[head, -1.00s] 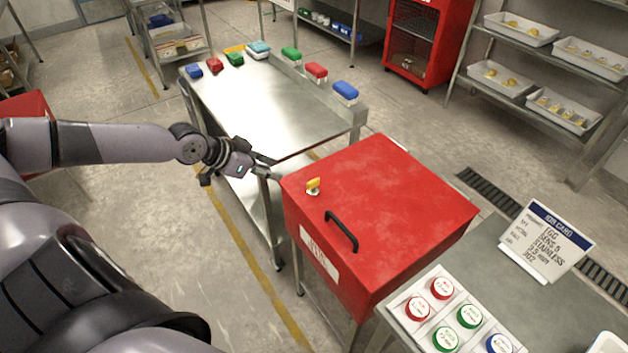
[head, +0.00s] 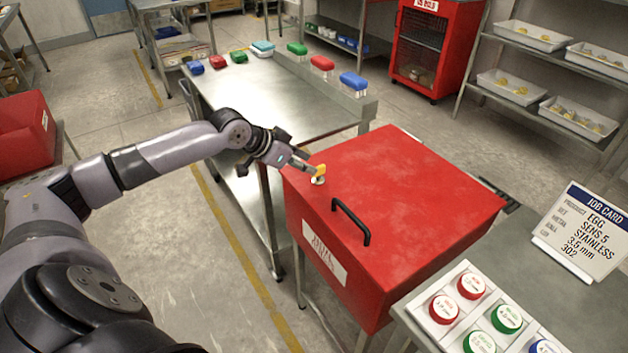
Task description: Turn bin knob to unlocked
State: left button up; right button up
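The bin is a red box (head: 410,190) with a black handle (head: 352,222) on its lid and a white label on its front. The fingers overlap the knob's left side. I cannot tell whether they are closed on it or only beside it. My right gripper is not in view.
A steel table (head: 270,95) with several coloured blocks along its edges stands behind the bin. A counter at the lower right holds a panel (head: 462,314) of round coloured pieces and a job card (head: 584,232). Open floor lies at the left.

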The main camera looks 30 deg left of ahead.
aim_at(318, 173)
pick_arm(q)
jog(key=shift+b+x, duration=1.05)
jog(key=shift+x, duration=1.15)
grip_shut()
